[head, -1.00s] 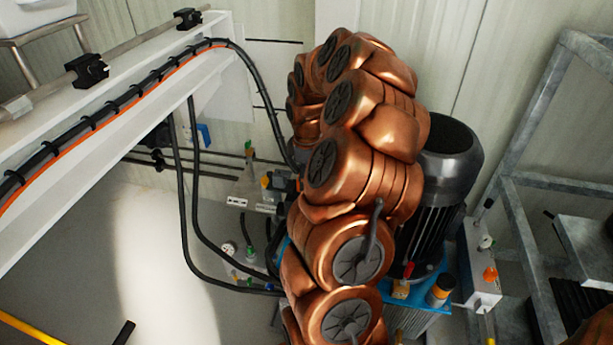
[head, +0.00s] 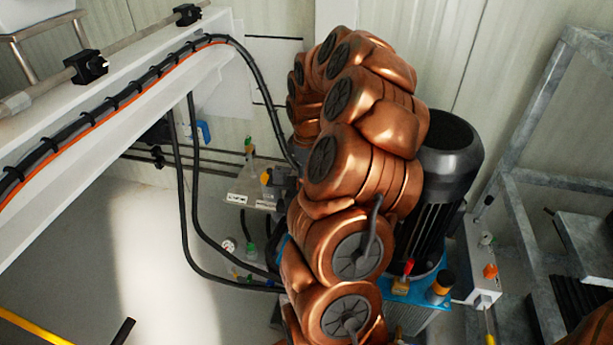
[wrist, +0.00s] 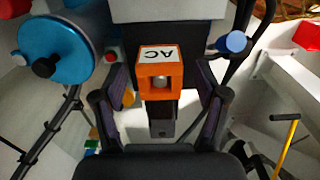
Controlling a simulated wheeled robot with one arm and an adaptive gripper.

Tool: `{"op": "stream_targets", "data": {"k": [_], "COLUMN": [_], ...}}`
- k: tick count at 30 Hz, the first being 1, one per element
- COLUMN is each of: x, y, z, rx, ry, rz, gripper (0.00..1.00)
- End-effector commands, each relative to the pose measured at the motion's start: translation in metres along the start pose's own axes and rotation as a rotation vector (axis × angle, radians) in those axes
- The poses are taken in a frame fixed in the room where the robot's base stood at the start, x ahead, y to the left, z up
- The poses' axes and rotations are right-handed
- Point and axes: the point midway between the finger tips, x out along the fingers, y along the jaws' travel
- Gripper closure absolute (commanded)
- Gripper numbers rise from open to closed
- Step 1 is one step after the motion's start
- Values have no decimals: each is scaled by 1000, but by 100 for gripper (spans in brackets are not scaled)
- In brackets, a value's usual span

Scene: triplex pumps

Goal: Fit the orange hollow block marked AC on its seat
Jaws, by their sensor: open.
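The orange hollow block (wrist: 174,82) shows in the wrist view with a white label reading AC, upside down in the picture. A pale metal pin shows inside its opening. The block is against or just in front of a dark housing (wrist: 165,12); I cannot tell whether it touches it. A dark square bar (wrist: 162,122) shows below the block. My gripper (wrist: 160,84) is open, with one finger on each side of the block and a gap on both sides. In the head view my copper arm hides the gripper, and I cannot make out the block there.
The wrist view shows a blue cylinder (wrist: 62,40) at upper left, a blue knob (wrist: 232,42) at right and a yellow handle (wrist: 287,140). In the head view, a dark motor (head: 447,160) stands right of my arm, and black hoses (head: 187,210) hang left of it.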

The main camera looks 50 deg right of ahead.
Motion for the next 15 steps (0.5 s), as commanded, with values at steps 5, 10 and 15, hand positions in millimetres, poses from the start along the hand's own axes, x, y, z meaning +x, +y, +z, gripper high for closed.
{"op": "stream_targets", "data": {"k": [5,10,15], "x": [-1,-14,-45], "y": [0,0,2], "z": [0,0,-1], "rx": [0,0,1], "ry": [0,-1,2], "rz": [0,1,5], "gripper": [27,27,27]}}
